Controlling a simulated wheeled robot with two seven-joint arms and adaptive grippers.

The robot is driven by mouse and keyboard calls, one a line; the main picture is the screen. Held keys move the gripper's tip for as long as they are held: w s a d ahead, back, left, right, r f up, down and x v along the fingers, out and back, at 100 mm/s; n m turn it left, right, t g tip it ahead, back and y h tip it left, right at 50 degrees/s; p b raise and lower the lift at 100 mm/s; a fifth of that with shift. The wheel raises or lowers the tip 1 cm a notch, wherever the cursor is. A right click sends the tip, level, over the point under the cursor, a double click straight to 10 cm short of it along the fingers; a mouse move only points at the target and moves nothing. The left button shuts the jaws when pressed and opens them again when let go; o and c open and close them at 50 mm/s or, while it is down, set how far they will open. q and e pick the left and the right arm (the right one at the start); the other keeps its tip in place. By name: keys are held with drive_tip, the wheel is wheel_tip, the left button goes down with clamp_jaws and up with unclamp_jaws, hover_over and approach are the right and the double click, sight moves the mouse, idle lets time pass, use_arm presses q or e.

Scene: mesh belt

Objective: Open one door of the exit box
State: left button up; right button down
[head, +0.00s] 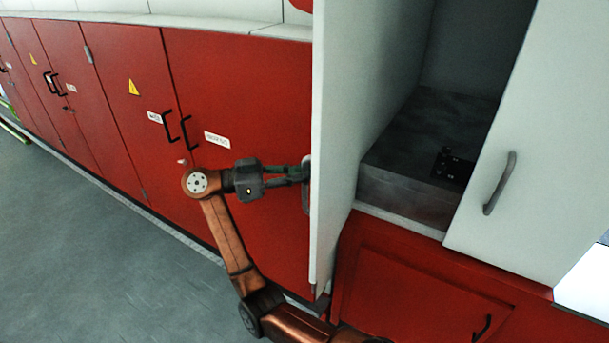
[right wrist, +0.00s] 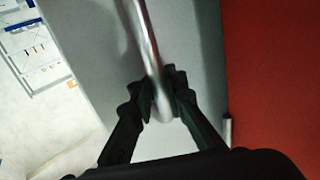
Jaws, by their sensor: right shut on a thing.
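The exit box is a white cabinet with two doors. Its left door (head: 345,120) stands swung open, seen nearly edge-on in the head view. My right gripper (head: 302,172) is shut on that door's metal handle (head: 307,190), on the door's outer face. In the right wrist view the fingers (right wrist: 162,100) close around the curved handle (right wrist: 152,55) against the grey door face (right wrist: 110,75). The right door (head: 545,130) looks shut, with its own handle (head: 499,183) free. My left gripper is not in view.
Inside the opening sits a dark grey block (head: 410,190) with a small black part (head: 452,165) on it. Red cabinets (head: 240,100) with black handles line the left. A red cupboard (head: 430,290) is below the box. Grey floor (head: 90,240) is clear at lower left.

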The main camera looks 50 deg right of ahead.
drive_tip(key=shift+a+f, duration=0.1)
drive_tip(key=shift+a, duration=0.05)
drive_tip(key=c, duration=2.4)
unclamp_jaws()
drive_tip(key=o, duration=0.4)
drive_tip(key=shift+a, duration=0.25)
drive_tip(key=shift+c, duration=0.2)
drive_tip(key=shift+o, duration=0.5)
drive_tip(key=shift+d, duration=0.25)
drive_tip(key=v, duration=1.2)
drive_tip(key=shift+w, duration=0.1)
